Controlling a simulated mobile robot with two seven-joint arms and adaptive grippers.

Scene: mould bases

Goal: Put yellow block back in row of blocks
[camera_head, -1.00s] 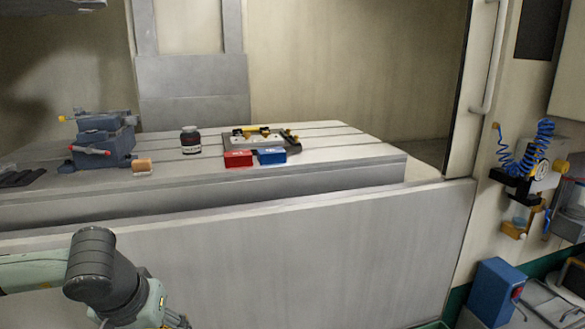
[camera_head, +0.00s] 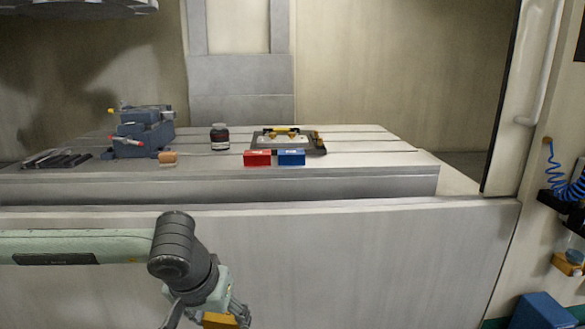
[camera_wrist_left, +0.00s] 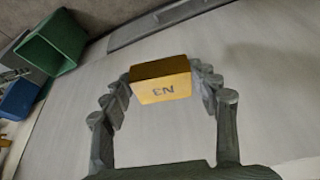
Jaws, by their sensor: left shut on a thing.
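In the head view the yellow block (camera_head: 220,321) shows at the bottom edge, held in front of the grey panel below the table. The row of blocks on the table's front edge holds a red block (camera_head: 257,158) and a blue block (camera_head: 291,158), side by side. Bare table lies to either side of the pair. My right gripper is not in view.
On the grey slotted table (camera_head: 375,166) stand a dark jar (camera_head: 219,139), a small orange-brown piece (camera_head: 167,158), a blue-grey vise (camera_head: 142,133), and a plate with a yellow handle (camera_head: 283,138) behind the blocks. A green bin (camera_wrist_left: 55,45) shows in the wrist view.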

